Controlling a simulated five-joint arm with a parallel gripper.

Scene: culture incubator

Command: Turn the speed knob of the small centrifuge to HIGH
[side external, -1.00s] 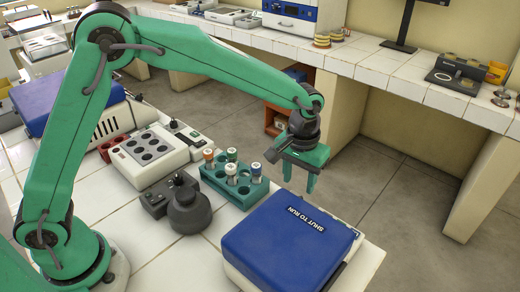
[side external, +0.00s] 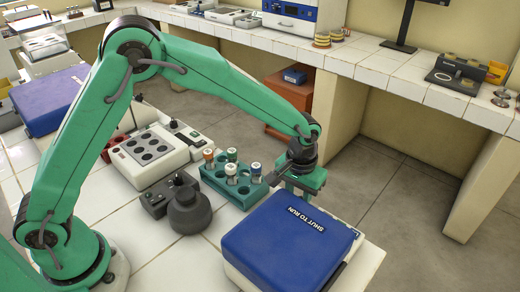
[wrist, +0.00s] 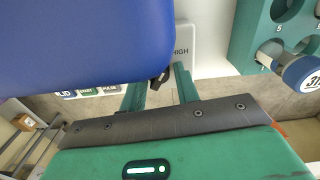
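The small centrifuge (side external: 285,245) stands at the table's front right, with its blue lid down and marked SHUT TO RUN. In the wrist view the lid (wrist: 90,40) fills the upper left. The dark speed knob (wrist: 160,79) shows just past the lid edge, partly hidden by it, with a HIGH label (wrist: 182,52) above and right of it. My gripper (wrist: 160,84) is open, one finger on each side of the knob with visible gaps. In the side view my gripper (side external: 304,185) is low at the centrifuge's far side, fingertips hidden. The knob's pointer is not readable.
A teal rack (side external: 233,185) with several capped tubes stands close to the left of my gripper, and also shows in the wrist view (wrist: 245,45). A dark round object (side external: 190,211) and a white block with wells (side external: 150,150) lie further left. The floor is beyond the table edge.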

